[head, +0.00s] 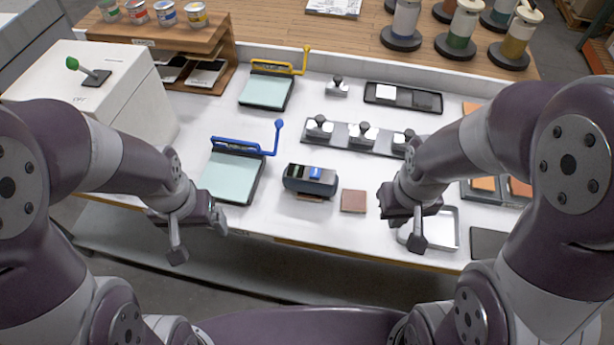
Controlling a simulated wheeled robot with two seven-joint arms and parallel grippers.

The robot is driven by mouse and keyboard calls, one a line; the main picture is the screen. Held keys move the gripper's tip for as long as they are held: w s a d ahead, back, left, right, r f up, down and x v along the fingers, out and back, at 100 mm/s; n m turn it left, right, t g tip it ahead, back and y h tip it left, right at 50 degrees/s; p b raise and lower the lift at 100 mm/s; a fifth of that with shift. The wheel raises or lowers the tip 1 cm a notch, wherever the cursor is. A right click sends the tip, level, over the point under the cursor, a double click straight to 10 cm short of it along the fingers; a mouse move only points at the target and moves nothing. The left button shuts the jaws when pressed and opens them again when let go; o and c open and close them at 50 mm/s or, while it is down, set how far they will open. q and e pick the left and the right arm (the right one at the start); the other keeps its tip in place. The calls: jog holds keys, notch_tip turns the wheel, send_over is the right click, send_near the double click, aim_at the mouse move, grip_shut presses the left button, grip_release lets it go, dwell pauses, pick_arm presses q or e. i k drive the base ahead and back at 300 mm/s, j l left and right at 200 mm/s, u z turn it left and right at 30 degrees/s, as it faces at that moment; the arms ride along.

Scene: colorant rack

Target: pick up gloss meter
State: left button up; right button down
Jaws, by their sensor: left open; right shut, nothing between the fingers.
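The gloss meter, which I take to be the dark box-shaped device with a small blue display on top (310,180), lies near the front edge of the white table, left of a flat brown tile (353,201). My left gripper (199,237) is open and empty, in front of the table's front edge, left of and lower in the picture than the device. My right gripper (404,224) is shut with nothing in it, to the right of the device and the brown tile, over the front part of the table. Neither gripper touches the device.
A blue-handled pad (228,178) stands close to the device's left. A yellow-handled one (265,92) is behind it. A row of black-knobbed weights (362,136) sits behind right. A metal tray (443,229) lies beside my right gripper. A white box (90,90) fills the left.

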aim_at(295, 178)
jog(key=z, duration=1.75)
jog(key=k+j+z, duration=0.35)
jog(key=j, duration=0.2)
jog(key=k+j+z, duration=0.65)
jog(key=k+j, duration=0.1)
jog(key=k, duration=0.05)
